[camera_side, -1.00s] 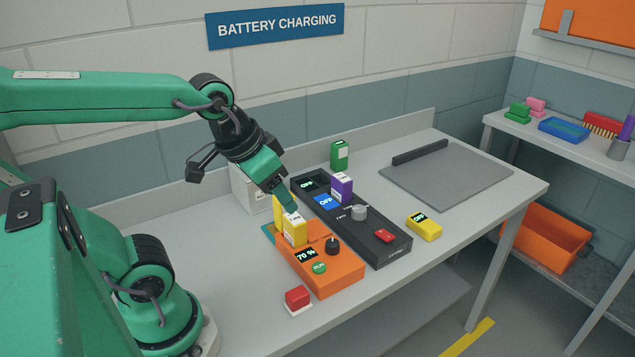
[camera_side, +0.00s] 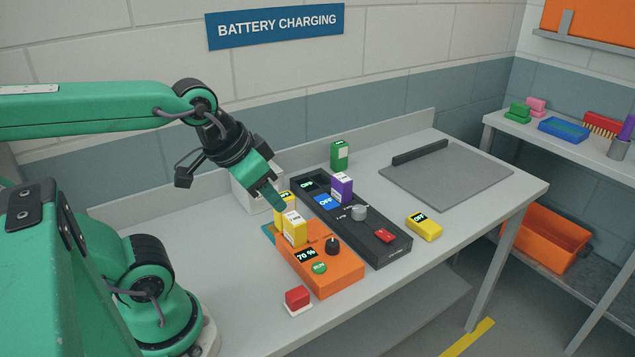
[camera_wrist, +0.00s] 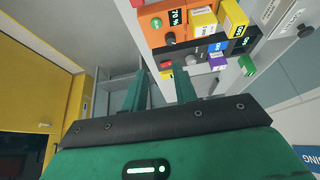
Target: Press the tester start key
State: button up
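The orange tester (camera_side: 335,274) stands on the bench with a 70 % display (camera_side: 306,254), a black knob (camera_side: 332,245) and a green round key (camera_side: 319,268) marked RUN. Two yellow battery packs stand at its back end, the nearer one (camera_side: 295,228) in front of the other. My gripper (camera_side: 279,205) hangs just above and left of these packs, pointing down and right, away from the green key. In the wrist view my gripper (camera_wrist: 160,78) has its two fingers apart with nothing between them. The tester (camera_wrist: 160,30) and green key (camera_wrist: 156,23) show at the top there.
A black charger (camera_side: 385,255) with OFF displays, a grey knob, a red key and a purple pack (camera_side: 342,186) stands right of the tester. A red button block (camera_side: 297,299) lies in front.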

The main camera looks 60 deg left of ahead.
grip_shut()
dwell(1.4)
